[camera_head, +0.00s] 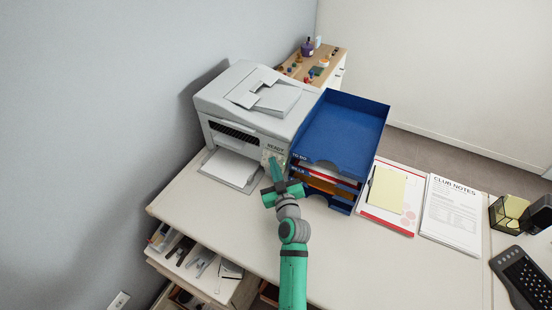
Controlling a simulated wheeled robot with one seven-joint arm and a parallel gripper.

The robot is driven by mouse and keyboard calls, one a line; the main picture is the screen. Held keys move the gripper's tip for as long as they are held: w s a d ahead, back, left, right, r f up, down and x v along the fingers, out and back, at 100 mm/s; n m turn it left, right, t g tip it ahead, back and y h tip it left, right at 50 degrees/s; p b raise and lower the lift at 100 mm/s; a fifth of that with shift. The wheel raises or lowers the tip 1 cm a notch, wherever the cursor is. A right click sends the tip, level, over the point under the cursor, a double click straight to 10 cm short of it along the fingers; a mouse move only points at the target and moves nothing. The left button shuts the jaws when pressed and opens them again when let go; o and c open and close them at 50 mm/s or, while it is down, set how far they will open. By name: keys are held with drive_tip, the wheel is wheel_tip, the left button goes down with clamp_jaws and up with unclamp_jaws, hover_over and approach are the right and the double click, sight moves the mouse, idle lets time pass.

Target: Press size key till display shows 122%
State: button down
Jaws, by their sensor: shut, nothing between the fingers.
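A grey-white printer (225,115) stands at the back left of the desk, against the wall. Its front display (275,147) reads "READY". Keys lie on the panel just below the display, but they are too small to read and my gripper partly covers them; I cannot tell which is the size key. My green gripper (271,159) is shut and empty, with its tip in front of the panel just below the display. I cannot tell whether the tip touches a key. No percentage is readable.
A blue stacked tray (345,110) stands close to the right of the printer and my gripper. Further right lie a clipboard (369,214), a "CLUB NOTES" sheet (453,210) and a dark phone or keypad (524,277). An open drawer (190,270) juts out at the front left.

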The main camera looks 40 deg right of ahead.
drive_tip(key=shift+s+a+r, duration=0.1)
drive_tip(key=shift+a+r, duration=0.05)
drive_tip(key=shift+a, duration=0.1)
drive_tip(key=shift+s+a+r, duration=0.3)
drive_tip(key=shift+a+r, duration=0.05)
drive_tip(key=shift+a, duration=0.35)
drive_tip(key=shift+s+a+r, duration=0.3)
drive_tip(key=shift+s+a, duration=0.05)
drive_tip(key=shift+a, duration=0.35)
drive_tip(key=shift+s+a+r, duration=0.3)
drive_tip(key=shift+a+r, duration=0.05)
drive_tip(key=shift+a, duration=0.35)
